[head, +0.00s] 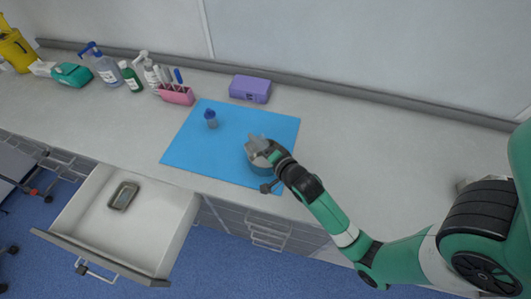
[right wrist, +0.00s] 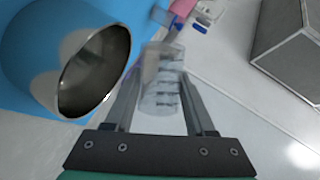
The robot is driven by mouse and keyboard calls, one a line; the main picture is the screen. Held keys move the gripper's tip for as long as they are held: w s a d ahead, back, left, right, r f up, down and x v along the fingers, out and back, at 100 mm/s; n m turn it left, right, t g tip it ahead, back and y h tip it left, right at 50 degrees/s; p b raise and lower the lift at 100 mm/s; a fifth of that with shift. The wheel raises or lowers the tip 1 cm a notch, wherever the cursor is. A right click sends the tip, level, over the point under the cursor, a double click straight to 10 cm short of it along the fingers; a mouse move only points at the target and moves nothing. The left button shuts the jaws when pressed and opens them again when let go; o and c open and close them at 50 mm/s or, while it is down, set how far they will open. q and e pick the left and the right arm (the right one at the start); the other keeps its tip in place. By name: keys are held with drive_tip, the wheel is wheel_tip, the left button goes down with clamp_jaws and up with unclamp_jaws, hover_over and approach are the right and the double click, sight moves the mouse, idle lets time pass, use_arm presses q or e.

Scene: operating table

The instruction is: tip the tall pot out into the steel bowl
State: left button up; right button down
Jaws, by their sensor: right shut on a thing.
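The steel bowl (head: 257,168) stands on the blue mat near its front right corner. Its shiny rim and hollow inside show at the left of the right wrist view (right wrist: 98,72). My right gripper (head: 270,151) is above the bowl, shut on the tall pot (head: 256,142), a pale, see-through vessel with dark marks. The pot is between the fingers in the right wrist view (right wrist: 161,85). It looks tilted over the bowl in the head view. I cannot tell whether anything is leaving it. My left gripper is not in view.
The blue mat (head: 190,145) also holds a small blue-capped bottle (head: 211,120). A purple box (head: 250,89) stands behind it. A pink rack (head: 176,95) and several bottles stand at the back left. An open drawer (head: 160,215) juts out at the front left. The counter's right side has free room.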

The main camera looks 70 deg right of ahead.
drive_tip(key=shift+f+m+t+b, duration=0.4)
drive_tip(key=shift+m+b, duration=0.1)
drive_tip(key=shift+b, duration=0.5)
idle(0.3)
drive_tip(key=shift+w+f+m+b, duration=0.1)
drive_tip(key=shift+f+m+b, duration=0.45)
drive_tip(key=shift+b, duration=0.4)
idle(1.9)
drive_tip(key=shift+d+r+m+t+b, duration=0.1)
drive_tip(key=shift+r+m+t+b, duration=0.25)
drive_tip(key=shift+m+t, duration=0.55)
idle(2.6)
